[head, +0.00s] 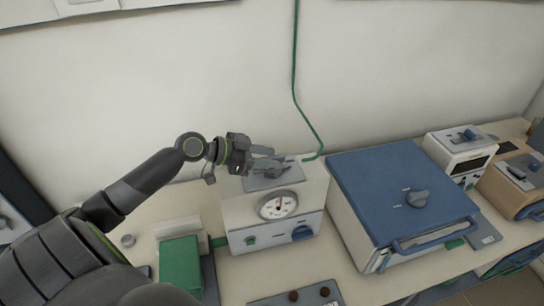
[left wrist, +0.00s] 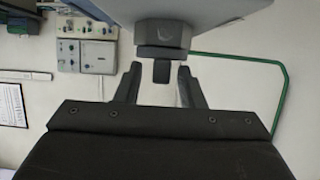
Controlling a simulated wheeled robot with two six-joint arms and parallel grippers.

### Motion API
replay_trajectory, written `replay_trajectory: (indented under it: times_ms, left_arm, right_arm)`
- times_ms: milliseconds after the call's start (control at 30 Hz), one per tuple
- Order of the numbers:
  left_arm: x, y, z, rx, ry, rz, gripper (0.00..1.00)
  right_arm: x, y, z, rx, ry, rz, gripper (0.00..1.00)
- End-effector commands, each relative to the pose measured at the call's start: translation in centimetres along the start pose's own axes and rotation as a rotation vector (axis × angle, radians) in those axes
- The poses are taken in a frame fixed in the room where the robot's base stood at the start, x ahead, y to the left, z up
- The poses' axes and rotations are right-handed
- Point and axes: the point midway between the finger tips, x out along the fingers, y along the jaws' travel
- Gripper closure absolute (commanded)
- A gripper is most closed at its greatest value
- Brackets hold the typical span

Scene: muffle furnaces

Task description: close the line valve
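A white box with a round dial gauge (head: 281,205) stands on the bench. On its top is a grey plate (head: 262,181) with a dark grey handle, which I take as the line valve; my gripper partly hides it. My left gripper (head: 268,161) is right at this handle. In the left wrist view, the valve handle (left wrist: 161,40) shows its blocky body and narrow tab. The two fingers (left wrist: 160,88) stand open, one on each side of the tab, with gaps visible. My right gripper is not in view.
A green line (head: 296,85) runs down the wall to the back of the box. A blue-topped furnace (head: 385,180) stands close on the right. A green block (head: 180,265) is at the left. A blue knob (head: 302,233) is on the box front.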

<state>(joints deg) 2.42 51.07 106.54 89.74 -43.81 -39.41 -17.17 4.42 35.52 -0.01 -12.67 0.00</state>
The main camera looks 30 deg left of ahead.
Motion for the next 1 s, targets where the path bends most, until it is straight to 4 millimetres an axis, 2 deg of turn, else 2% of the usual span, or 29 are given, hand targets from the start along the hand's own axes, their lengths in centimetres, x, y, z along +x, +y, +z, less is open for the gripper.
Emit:
replay_trajectory:
  times_ms: [133, 167, 400, 433, 767, 1000]
  left_arm:
    - [0.0, 0.0, 0.0, 0.000, 0.000, 0.000, 0.65]
    - [0.0, 0.0, 0.0, 0.000, 0.000, 0.000, 0.67]
    - [0.0, 0.0, 0.0, 0.000, 0.000, 0.000, 0.99]
    - [0.0, 0.0, 0.0, 0.000, 0.000, 0.000, 1.00]
    - [-0.1, 0.1, -0.2, -0.007, 0.000, -0.018, 1.00]
    - [-0.1, 0.3, -0.4, -0.042, 0.003, -0.096, 1.00]
  right_arm:
    - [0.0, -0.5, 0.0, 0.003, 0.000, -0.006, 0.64]
    - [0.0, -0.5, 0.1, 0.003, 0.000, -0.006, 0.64]
    - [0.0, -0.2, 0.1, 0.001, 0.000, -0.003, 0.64]
    - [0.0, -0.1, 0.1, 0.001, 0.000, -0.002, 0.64]
    - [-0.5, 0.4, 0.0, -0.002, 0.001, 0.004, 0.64]
    - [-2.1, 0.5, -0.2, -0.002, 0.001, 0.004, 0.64]
